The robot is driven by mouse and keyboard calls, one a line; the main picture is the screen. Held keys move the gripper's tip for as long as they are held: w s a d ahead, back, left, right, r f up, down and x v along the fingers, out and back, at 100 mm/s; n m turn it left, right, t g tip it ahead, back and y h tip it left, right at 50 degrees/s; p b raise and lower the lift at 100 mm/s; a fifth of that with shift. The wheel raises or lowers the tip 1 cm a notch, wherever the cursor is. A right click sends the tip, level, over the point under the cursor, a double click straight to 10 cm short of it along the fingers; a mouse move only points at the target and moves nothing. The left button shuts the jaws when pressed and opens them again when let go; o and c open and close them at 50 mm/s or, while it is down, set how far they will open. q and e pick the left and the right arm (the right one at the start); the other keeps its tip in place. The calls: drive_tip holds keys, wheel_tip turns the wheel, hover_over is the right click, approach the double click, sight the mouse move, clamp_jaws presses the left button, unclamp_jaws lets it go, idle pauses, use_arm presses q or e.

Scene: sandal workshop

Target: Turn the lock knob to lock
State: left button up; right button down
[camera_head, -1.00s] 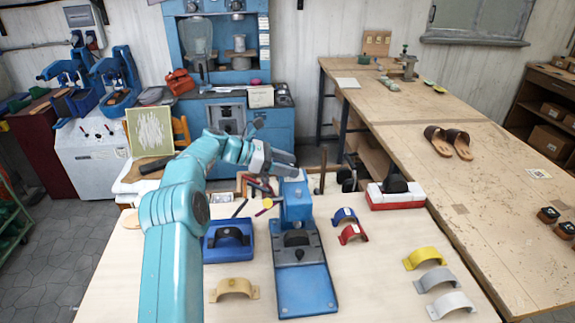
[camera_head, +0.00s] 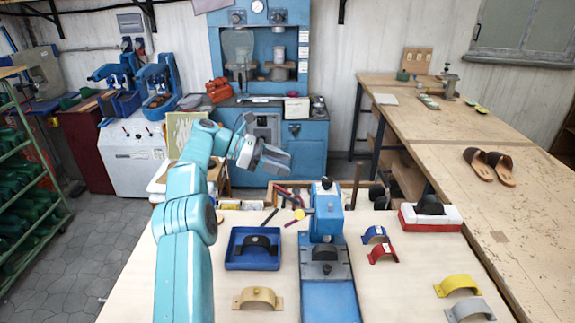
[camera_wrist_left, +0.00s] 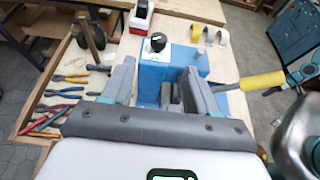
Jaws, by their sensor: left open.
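A blue press-like fixture (camera_head: 328,222) stands on the pale workbench (camera_head: 400,290), with a small black knob (camera_head: 326,183) on its top. In the left wrist view the black knob (camera_wrist_left: 158,42) shows a white mark and stands beyond my finger tips. My left gripper (camera_head: 277,158) is open and empty, above and to the left of the fixture, apart from the knob. Its two grey fingers (camera_wrist_left: 160,85) frame the blue housing in the wrist view. A teal and grey arm part and a yellow handle (camera_wrist_left: 262,80) show at the wrist view's right; my right jaws are not clear.
A blue tray (camera_head: 240,262) with a dark part sits left of the fixture. Small blue and red arches (camera_head: 382,253), a tan arch (camera_head: 258,297) and a red-white box (camera_head: 430,217) lie around it. Pliers fill a wooden tool tray (camera_wrist_left: 40,115) behind.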

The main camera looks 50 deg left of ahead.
use_arm(q)
drive_tip(key=shift+w, duration=0.1)
drive_tip(key=shift+f, duration=0.1)
drive_tip(key=n+t+y+b, duration=0.2)
drive_tip(key=n+t+b, duration=0.1)
drive_tip(key=t+b, duration=0.4)
approach(328, 179)
drive_tip(key=shift+g, duration=0.4)
drive_tip(key=p+x, duration=0.3)
drive_tip(key=x, duration=0.6)
drive_tip(key=shift+a+p, duration=0.15)
drive_tip(key=shift+p, duration=0.25)
drive_tip(key=shift+w+d, duration=0.2)
drive_tip(key=shift+w, duration=0.35)
